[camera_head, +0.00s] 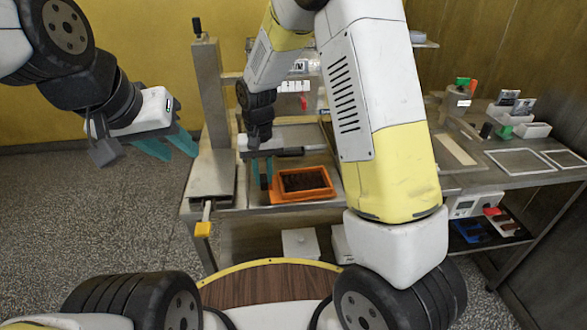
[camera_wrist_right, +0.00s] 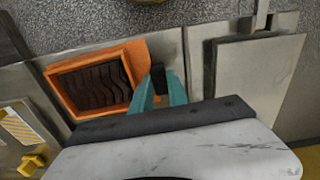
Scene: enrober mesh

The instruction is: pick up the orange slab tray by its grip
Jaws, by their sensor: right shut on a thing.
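The orange slab tray (camera_head: 305,196) sits on the metal bench in the head view, with a dark ridged slab (camera_head: 303,181) inside. The wrist view shows the tray (camera_wrist_right: 138,60) left of the fingers and the slab (camera_wrist_right: 92,86) in it. My right gripper (camera_head: 263,174) is at the tray's left side, pointing down. Its teal fingers (camera_wrist_right: 160,88) are shut on the tray's dark grip (camera_wrist_right: 157,76), which they partly hide. The tray looks level; I cannot tell whether it touches the bench. My left gripper (camera_head: 168,146) is open and empty, off to the left above the floor.
A metal stand with a post (camera_head: 212,100) and flat plate rises left of the tray. A yellow-ended handle (camera_head: 203,229) sticks out at the bench's front. White trays and small holders (camera_head: 518,125) stand on the bench at the right. A wooden surface (camera_head: 270,287) lies in front.

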